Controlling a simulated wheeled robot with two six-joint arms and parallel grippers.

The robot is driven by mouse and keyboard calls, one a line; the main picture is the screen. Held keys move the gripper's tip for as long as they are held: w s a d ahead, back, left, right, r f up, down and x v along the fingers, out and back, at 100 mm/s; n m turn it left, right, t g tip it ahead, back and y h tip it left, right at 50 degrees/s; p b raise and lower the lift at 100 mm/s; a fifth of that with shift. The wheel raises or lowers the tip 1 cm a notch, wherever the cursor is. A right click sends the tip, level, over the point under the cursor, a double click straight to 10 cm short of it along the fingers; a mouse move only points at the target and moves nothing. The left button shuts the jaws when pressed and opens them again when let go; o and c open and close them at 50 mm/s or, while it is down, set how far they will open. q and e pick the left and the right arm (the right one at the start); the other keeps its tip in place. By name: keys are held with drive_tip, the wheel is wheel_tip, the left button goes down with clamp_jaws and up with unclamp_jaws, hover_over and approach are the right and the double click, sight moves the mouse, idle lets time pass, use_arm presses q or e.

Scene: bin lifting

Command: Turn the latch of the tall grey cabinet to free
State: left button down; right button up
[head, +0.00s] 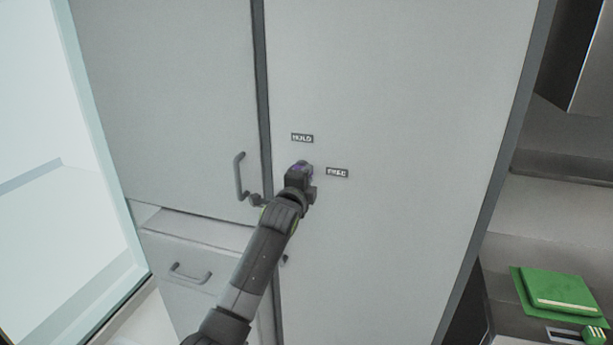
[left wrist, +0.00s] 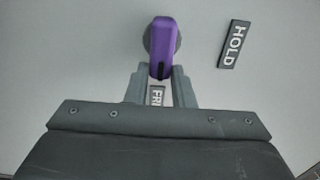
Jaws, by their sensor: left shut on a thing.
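The tall grey cabinet (head: 400,90) fills the middle of the head view, its door closed. Its purple latch (left wrist: 163,42) shows in the left wrist view, pointing from its round pivot toward the FREE label (left wrist: 157,95). The HOLD label (left wrist: 234,44) is off to its side. In the head view the HOLD label (head: 302,138) is above the latch and the FREE label (head: 337,172) to its right. My left gripper (left wrist: 160,76) is shut on the latch's free end, one finger on each side. In the head view my left gripper (head: 300,178) mostly hides the latch. My right gripper is out of view.
Left of the tall cabinet are a grey door with a handle (head: 240,176) and a drawer with a handle (head: 190,274) below. A glass pane (head: 70,150) stands at far left. Green items (head: 558,291) lie on a dark surface at lower right.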

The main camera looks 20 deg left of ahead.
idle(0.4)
use_arm(q)
drive_tip(key=c, duration=1.2)
unclamp_jaws()
drive_tip(key=shift+c, duration=0.2)
drive_tip(key=s+b, duration=0.5)
drive_tip(key=s, duration=1.2)
drive_tip(key=shift+s+a, duration=0.2)
drive_tip(key=shift+a, duration=0.1)
